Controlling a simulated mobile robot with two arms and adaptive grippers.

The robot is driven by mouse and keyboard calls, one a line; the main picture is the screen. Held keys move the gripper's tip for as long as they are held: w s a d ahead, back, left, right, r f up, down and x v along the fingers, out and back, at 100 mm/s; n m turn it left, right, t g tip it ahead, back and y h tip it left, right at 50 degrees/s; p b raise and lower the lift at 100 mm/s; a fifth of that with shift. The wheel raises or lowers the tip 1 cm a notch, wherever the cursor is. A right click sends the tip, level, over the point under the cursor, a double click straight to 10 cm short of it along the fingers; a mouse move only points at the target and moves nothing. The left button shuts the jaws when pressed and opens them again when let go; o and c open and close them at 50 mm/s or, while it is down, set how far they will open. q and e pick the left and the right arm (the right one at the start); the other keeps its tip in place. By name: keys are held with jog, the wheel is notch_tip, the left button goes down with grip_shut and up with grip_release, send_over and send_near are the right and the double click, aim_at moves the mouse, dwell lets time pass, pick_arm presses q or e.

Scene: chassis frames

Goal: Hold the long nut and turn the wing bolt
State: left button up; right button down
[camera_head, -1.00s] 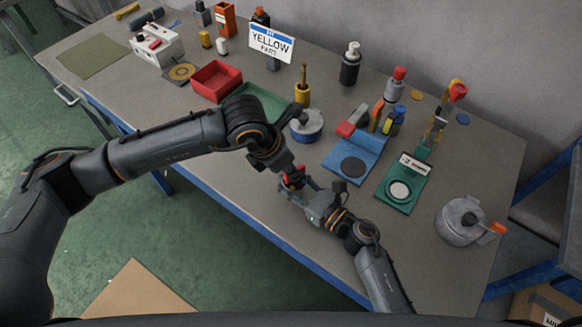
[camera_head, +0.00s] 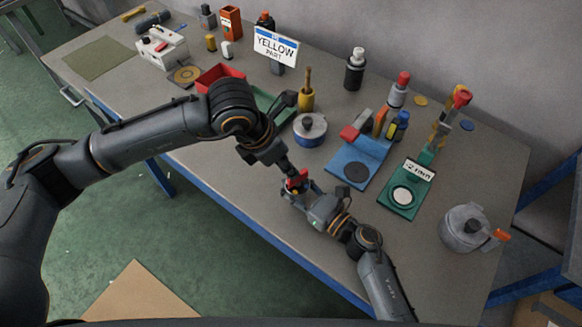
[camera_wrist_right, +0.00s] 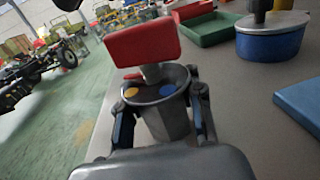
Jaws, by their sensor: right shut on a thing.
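My right gripper (camera_head: 296,192) is shut on a grey, cup-like long nut (camera_wrist_right: 165,118), with a finger on either side in the right wrist view. The nut stands roughly upright, with a yellow and a blue spot inside its rim. The wing bolt has a red, block-like wing (camera_wrist_right: 142,42) on a pale shank above the nut's mouth. The red wing also shows in the head view (camera_head: 299,179). My left gripper (camera_head: 290,172) reaches down from above to the red wing. Its fingers are too small and dark to tell open from shut, or whether they touch the wing.
A blue-sided pot (camera_head: 310,130) and a blue fixture (camera_head: 350,172) stand behind the grippers. A green fixture (camera_head: 403,194) is to the right. A red tray (camera_head: 205,78) and green tray (camera_head: 270,102) lie behind my left arm. The bench's front edge runs close by.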

pick_arm(q)
jog(key=v, duration=0.7)
pick_arm(e)
jog(key=c, duration=0.8)
grip_release()
